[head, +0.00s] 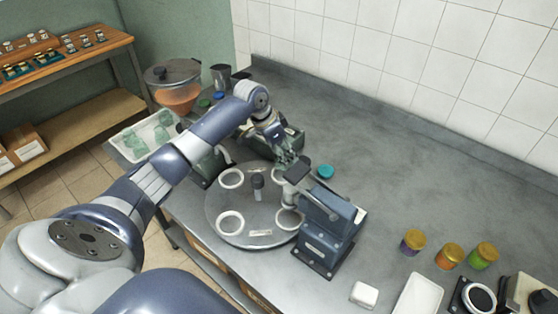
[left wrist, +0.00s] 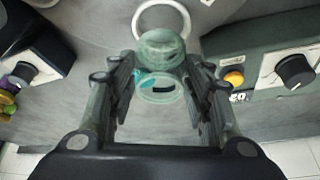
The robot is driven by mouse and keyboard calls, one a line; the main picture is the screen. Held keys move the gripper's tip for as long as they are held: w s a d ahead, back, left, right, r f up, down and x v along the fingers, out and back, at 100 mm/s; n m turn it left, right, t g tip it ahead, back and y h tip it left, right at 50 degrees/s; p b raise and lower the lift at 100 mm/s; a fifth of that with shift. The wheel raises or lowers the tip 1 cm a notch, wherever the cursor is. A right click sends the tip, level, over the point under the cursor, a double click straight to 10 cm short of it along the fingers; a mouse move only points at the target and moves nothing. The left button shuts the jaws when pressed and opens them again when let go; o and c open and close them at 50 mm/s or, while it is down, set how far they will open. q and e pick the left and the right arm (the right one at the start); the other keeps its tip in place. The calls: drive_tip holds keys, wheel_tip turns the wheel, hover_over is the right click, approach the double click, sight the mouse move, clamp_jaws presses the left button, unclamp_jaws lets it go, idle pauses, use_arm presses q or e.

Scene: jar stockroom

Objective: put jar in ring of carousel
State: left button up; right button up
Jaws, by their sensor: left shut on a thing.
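My left gripper (head: 287,158) is shut on a greenish glass jar (left wrist: 160,48), which shows between its fingers (left wrist: 160,90) in the left wrist view. In the head view the held jar is hard to make out against the gripper. The gripper is over the back edge of the round grey carousel (head: 256,228). White rings show on the carousel, at its left (head: 231,178), front left (head: 230,222) and right (head: 289,219). A white ring (left wrist: 163,10) lies beyond the jar in the left wrist view; the jar appears apart from it. My right gripper is not in view.
A blue-grey machine (head: 328,228) stands at the carousel's right, its arm reaching over it. A dark green machine (left wrist: 265,75) stands close by. A teal lid (head: 325,172) lies behind. A white tray (head: 115,146) holds greenish jars. Filled jars (head: 450,257) stand right; the back right counter is clear.

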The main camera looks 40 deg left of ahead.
use_arm(q)
drive_tip(key=shift+f, duration=0.8)
wheel_tip(320, 180, down, 2)
drive_tip(key=shift+f+p, duration=0.2)
drive_tip(key=shift+p, duration=0.3)
drive_tip(key=shift+f, duration=0.6)
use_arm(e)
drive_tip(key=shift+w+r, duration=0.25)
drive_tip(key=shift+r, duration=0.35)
use_arm(q)
drive_tip(key=o, duration=1.1)
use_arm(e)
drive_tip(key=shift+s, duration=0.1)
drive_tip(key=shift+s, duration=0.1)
